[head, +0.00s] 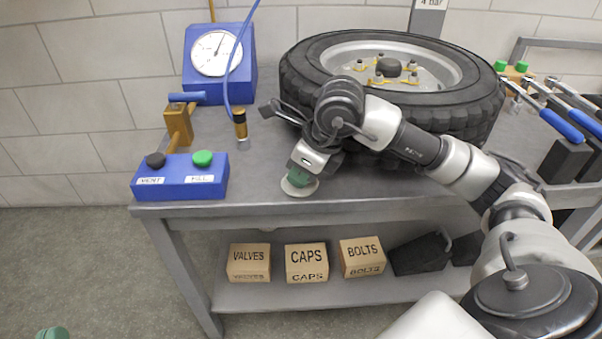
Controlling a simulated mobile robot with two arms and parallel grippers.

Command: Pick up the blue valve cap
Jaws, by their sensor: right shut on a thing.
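My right gripper (301,179) points down with its green fingertips over a small pale round dish (300,190) at the bench's front edge. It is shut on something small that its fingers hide. I cannot make out the blue valve cap anywhere; whether it is the thing between the fingers does not show. Only a green tip of my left gripper (52,333) shows at the bottom left edge, away from the bench; whether it is open or shut does not show.
A large tire (300,90) lies on the grey bench (255,178) behind my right arm. To the left are a blue gauge (247,80), a hose with a brass end (240,124) and a blue valve box (180,190). Boxes marked VALVES, CAPS (306,263) and BOLTS stand below.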

